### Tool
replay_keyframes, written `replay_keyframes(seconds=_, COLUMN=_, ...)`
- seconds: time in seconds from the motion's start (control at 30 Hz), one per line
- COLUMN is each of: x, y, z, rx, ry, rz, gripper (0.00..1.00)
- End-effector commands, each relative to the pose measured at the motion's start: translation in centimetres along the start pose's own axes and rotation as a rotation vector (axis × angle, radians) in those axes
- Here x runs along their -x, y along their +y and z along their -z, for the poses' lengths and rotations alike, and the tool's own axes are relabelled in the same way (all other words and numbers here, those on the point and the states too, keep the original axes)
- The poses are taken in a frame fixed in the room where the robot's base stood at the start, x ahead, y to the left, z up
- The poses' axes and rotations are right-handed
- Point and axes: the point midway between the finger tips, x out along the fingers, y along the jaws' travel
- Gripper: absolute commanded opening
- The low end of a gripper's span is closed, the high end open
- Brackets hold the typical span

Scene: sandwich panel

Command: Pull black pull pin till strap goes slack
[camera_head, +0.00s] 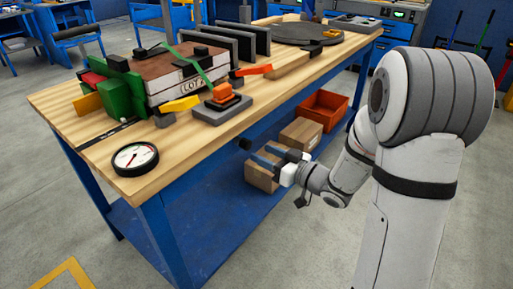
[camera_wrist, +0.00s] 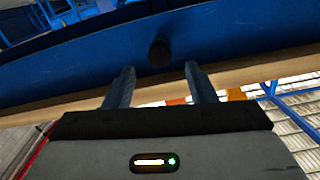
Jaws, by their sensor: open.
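A black round knob (camera_wrist: 159,52), which looks like the black pull pin, sticks out from the blue bench rail in the wrist view. It also appears as a small dark tip (camera_head: 245,143) beside the bench front in the head view. My gripper (camera_head: 259,155) is in front of the bench rail, below the tabletop edge. In the wrist view my gripper (camera_wrist: 159,67) is open, with the knob between and beyond the fingertips, apparently untouched. A green strap (camera_head: 196,66) runs over the brown layered panel (camera_head: 165,75) and looks straight.
The wooden bench top (camera_head: 195,140) carries a dial gauge (camera_head: 135,159), green blocks (camera_head: 122,95), a yellow lever (camera_head: 180,104), an orange lever (camera_head: 254,70) and an orange piece on a grey plate (camera_head: 218,110). Cardboard boxes (camera_head: 301,134) and an orange bin (camera_head: 323,108) are below.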

Motion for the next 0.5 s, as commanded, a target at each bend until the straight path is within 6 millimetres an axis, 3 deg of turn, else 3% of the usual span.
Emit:
replay_keyframes(seconds=0.2, x=2.6, y=0.0, z=0.1, rx=0.0, ry=0.0, rz=-0.002, gripper=0.5)
replay_keyframes(seconds=0.5, x=3.0, y=-0.1, z=0.0, rx=0.001, ry=0.0, rz=0.0, gripper=0.5)
